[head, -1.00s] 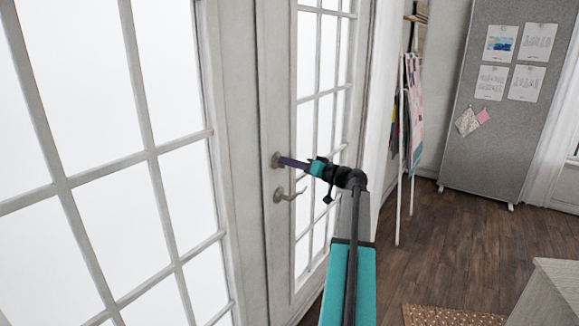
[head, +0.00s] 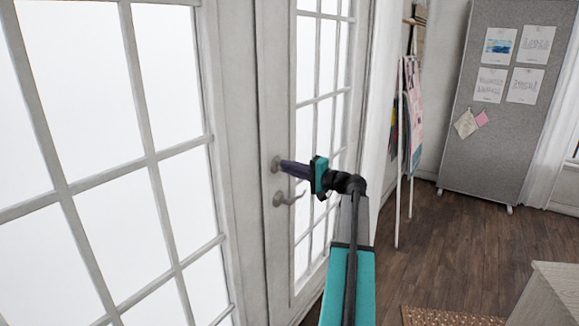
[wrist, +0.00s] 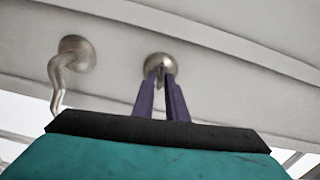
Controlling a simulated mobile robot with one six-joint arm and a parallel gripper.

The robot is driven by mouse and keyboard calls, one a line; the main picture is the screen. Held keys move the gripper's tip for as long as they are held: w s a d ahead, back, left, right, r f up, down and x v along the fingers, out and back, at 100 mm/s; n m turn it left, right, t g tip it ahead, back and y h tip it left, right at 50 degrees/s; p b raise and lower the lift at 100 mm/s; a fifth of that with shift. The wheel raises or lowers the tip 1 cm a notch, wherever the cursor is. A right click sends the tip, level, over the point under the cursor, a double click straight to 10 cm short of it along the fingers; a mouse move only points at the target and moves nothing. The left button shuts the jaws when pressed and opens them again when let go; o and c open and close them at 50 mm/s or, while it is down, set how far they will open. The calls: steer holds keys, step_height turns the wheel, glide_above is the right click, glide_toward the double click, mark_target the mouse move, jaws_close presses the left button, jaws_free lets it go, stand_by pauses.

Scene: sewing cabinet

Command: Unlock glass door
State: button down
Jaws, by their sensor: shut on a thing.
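The white glass door (head: 277,230) stands on the left in the head view, with a round metal lock knob (head: 276,163) above a curved lever handle (head: 287,199). My gripper (head: 283,165) reaches the lock knob, its purple fingers pointing left at it. In the wrist view the two fingertips of my gripper (wrist: 161,80) are shut on the thumb-turn of the lock knob (wrist: 160,63). The lever handle (wrist: 75,52) shows to the left there, apart from the fingers. The fingertips partly hide the thumb-turn.
A grey pinboard (head: 500,110) with papers stands at the back right. A rack with hanging fabric (head: 412,110) is right of the door.

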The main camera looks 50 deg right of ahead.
steer(key=shift+m, duration=0.7)
steer(key=c, duration=1.9)
jaws_free()
steer(key=shift+s, duration=0.1)
steer(key=s+d+b, duration=0.1)
steer(key=s+d, duration=0.1)
steer(key=s, duration=1.1)
steer(key=shift+s+d+b, duration=0.2)
steer(key=shift+b, duration=0.15)
steer(key=shift+f, duration=0.1)
